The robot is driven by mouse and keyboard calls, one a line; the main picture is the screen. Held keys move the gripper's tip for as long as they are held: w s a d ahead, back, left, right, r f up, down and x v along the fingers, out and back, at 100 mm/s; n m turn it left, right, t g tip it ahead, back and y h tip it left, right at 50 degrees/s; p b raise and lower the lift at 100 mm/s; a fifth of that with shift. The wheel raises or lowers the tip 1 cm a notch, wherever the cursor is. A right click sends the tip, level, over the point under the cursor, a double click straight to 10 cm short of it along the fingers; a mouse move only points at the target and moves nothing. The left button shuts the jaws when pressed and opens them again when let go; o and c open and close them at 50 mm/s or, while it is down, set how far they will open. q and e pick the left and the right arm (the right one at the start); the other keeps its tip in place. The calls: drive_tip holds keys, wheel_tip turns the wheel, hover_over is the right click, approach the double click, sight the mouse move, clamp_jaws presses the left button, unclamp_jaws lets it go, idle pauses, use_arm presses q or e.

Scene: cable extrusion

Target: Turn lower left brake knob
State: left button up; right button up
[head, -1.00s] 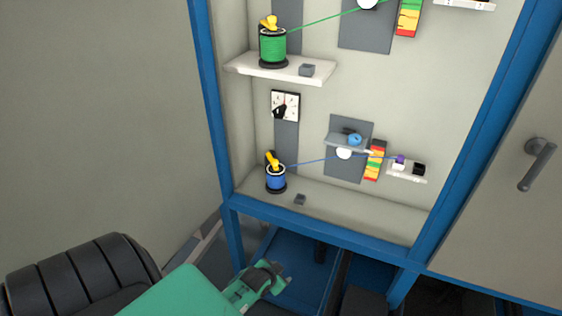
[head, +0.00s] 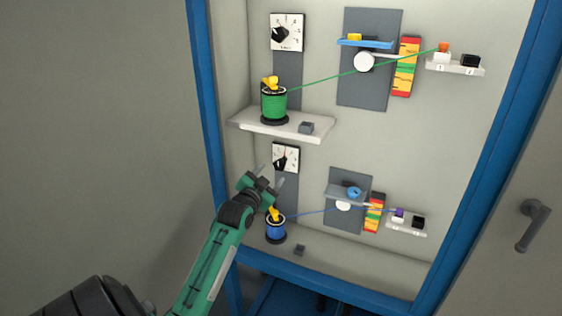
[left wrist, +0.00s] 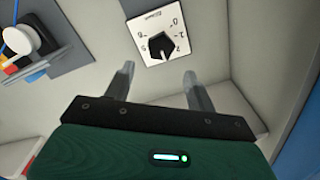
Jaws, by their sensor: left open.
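The lower left brake knob (head: 281,163) is a black pointer knob on a white numbered dial plate, mounted on a grey strip above the blue spool. In the left wrist view the knob (left wrist: 161,47) shows ahead of the fingers, near the top middle. My left gripper (head: 271,176) is just below and left of the dial in the head view. Its two fingers are apart, with nothing between them, and do not touch the knob. My right gripper is not in view.
The blue spool (head: 275,230) with its yellow top stands below the gripper. A shelf (head: 285,125) bearing the green spool (head: 274,103) sits above the lower dial. The blue cabinet frame (head: 207,120) borders the left. Thin green and blue cables run to the right.

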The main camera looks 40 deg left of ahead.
sight(279, 165)
use_arm(q)
drive_tip(key=p+x, duration=0.1)
drive_tip(key=x, duration=0.6)
drive_tip(key=shift+w+p, duration=0.35)
drive_tip(key=shift+p, duration=0.05)
drive_tip(key=shift+w+a, duration=0.15)
drive_tip(key=shift+w, duration=0.25)
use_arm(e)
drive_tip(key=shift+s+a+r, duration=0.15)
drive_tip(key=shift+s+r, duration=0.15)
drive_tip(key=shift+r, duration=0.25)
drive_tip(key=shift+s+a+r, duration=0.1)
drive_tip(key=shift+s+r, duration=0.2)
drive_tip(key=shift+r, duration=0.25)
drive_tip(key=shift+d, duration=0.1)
use_arm(q)
drive_tip(key=shift+c, duration=1.1)
drive_tip(key=c, duration=0.7)
drive_tip(key=shift+c, duration=0.2)
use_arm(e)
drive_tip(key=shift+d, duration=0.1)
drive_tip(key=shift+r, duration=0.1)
